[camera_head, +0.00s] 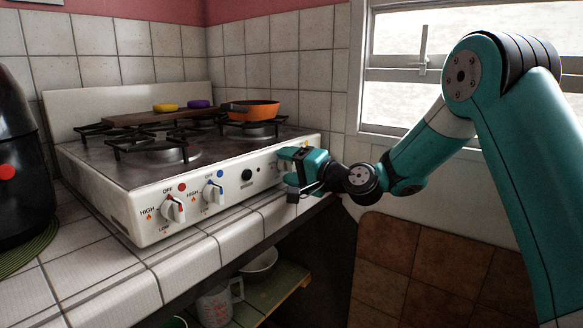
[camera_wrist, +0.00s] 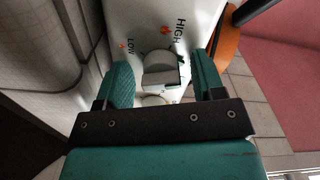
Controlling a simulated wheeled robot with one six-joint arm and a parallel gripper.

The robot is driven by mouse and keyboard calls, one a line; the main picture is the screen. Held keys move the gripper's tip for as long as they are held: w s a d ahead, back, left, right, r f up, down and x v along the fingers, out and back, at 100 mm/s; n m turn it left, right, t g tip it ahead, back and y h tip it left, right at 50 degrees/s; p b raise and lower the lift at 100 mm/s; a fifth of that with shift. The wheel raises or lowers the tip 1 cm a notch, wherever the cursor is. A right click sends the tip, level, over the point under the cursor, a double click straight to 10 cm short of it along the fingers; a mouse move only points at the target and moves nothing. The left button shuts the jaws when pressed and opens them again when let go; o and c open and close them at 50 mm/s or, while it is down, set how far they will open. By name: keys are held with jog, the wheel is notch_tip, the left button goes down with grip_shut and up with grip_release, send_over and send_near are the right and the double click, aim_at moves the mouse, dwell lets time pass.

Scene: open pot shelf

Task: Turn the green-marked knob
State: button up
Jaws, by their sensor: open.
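The white stove (camera_head: 150,205) has a row of knobs on its front panel. The red-marked knob (camera_head: 173,208) and the blue-marked knob (camera_head: 213,192) show at the left. My gripper (camera_head: 290,172) is at the right end of this panel and hides much of the knobs there. In the wrist view my gripper (camera_wrist: 160,62) is open, with a white knob (camera_wrist: 160,68) between its two teal fingers. There are gaps on both sides of the knob. HIGH and LOW labels lie beyond it. I cannot clearly make out a green mark.
An orange pan (camera_head: 252,109) stands on a rear burner, and a wooden board (camera_head: 140,118) holds a yellow and a purple item. A dark appliance (camera_head: 22,150) stands at the left. A lower shelf (camera_head: 280,293) holds a bowl and a cup.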

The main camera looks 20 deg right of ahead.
jog(key=b+v, duration=0.3)
jog(key=v, duration=1.4)
jog(key=shift+s, duration=0.2)
jog(key=shift+d, duration=0.1)
grip_shut()
dwell(0.9)
